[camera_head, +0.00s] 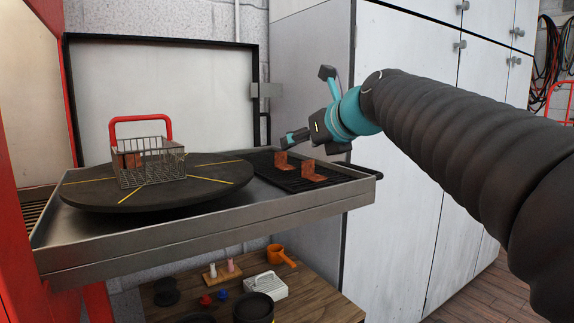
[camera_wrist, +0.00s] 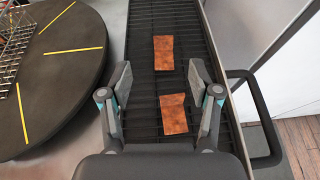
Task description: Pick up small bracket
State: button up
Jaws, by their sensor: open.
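Two rust-brown L-shaped brackets stand apart on a dark slatted rack (camera_head: 263,171) at the right of the metal tray. In the head view one bracket (camera_head: 282,161) is farther left and the other bracket (camera_head: 313,171) is nearer the right edge. The wrist view shows an upper bracket (camera_wrist: 164,54) and a lower bracket (camera_wrist: 175,115); they look similar in size. My gripper (camera_head: 284,141) is above the rack, close to the left bracket. In the wrist view my gripper (camera_wrist: 160,74) has its fingers spread, with nothing held between them.
A wire basket (camera_head: 150,175) with a red handle stands on a round black turntable (camera_head: 210,188), holding a brownish part. The metal tray (camera_head: 200,238) has a raised rim. A dark handle (camera_wrist: 262,115) borders the rack. White cabinets stand at right; a cluttered wooden shelf is below.

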aim_at(285, 166)
jog(key=x, duration=0.4)
jog(key=shift+x, duration=2.7)
jog(key=shift+w+d, duration=0.1)
jog(key=shift+d, duration=0.15)
grip_shut()
